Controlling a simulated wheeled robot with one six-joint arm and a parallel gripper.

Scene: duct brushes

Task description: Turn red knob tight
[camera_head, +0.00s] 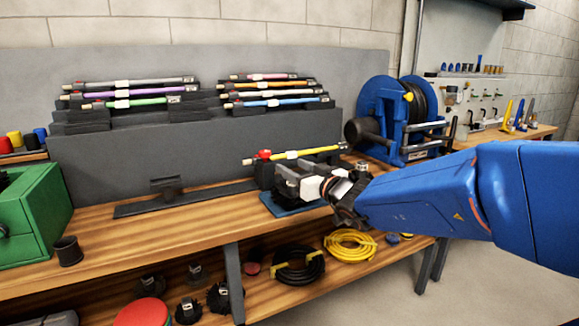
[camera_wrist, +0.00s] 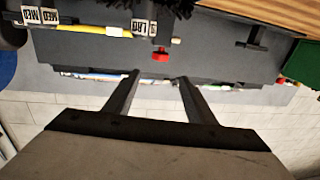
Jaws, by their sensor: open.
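The yellow rod (camera_wrist: 90,29) runs off to the left there. My gripper (camera_head: 284,181) is in front of and below the rod in the head view. In the wrist view my gripper (camera_wrist: 160,77) has two fingers spread apart with nothing between them.
Racks of coloured rods (camera_head: 130,92) stand behind. A blue hose reel (camera_head: 375,110) is to the right and a green box (camera_head: 38,212) at the left. An empty low holder (camera_head: 167,188) stands left of the knob. Hoses and brushes lie on the lower shelf (camera_head: 325,277).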

